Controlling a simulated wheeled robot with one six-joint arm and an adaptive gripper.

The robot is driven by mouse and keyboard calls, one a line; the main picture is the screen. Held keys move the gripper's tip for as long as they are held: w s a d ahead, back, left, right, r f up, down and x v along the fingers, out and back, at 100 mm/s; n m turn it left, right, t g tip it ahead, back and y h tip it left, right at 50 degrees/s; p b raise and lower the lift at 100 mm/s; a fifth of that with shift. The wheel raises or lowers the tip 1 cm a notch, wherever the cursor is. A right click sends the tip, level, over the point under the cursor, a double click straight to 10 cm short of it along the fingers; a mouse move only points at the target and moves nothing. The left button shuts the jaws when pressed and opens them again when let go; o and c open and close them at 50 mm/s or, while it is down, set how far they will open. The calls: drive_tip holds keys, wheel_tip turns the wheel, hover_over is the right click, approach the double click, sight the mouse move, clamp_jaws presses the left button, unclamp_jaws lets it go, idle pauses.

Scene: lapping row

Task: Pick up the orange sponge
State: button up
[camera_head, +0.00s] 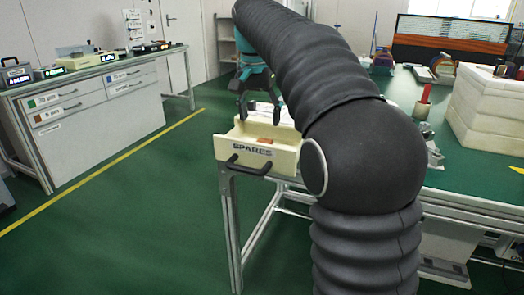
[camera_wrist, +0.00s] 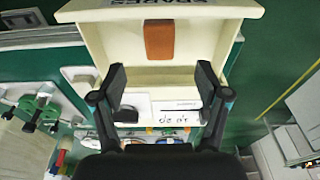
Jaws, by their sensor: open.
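The orange sponge (camera_wrist: 159,40) lies inside the cream box labelled SPARES (camera_wrist: 112,50), close to its labelled wall in the wrist view. In the head view the sponge (camera_head: 265,139) shows as a small orange-brown patch in the box (camera_head: 225,148). My gripper (camera_wrist: 161,85) is open and empty. Its two dark fingers are apart over the box, near the wall away from the label, with the sponge beyond the fingertips. In the head view my gripper (camera_head: 259,118) hangs above the box, pointing down.
The box has a black handle (camera_head: 247,168) and sits at the corner of a green-topped table (camera_head: 466,182). White stacked blocks (camera_head: 487,112) and a red-handled tool (camera_head: 424,102) stand to the right. A workbench (camera_head: 104,112) is at left, with clear floor between.

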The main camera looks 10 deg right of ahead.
sight(262, 141)
drive_tip(key=shift+w+d+f+b, duration=0.15)
drive_tip(key=shift+f+b, duration=0.05)
drive_tip(key=shift+f, duration=1.1)
drive_tip(key=shift+w+d+f+b, duration=0.1)
drive_tip(key=shift+w+f+b, duration=0.1)
drive_tip(key=shift+f, duration=1.15)
drive_tip(key=shift+w+d+f+b, duration=0.15)
drive_tip(key=shift+f+b, duration=0.05)
drive_tip(key=shift+f, duration=1.1)
drive_tip(key=c, duration=0.9)
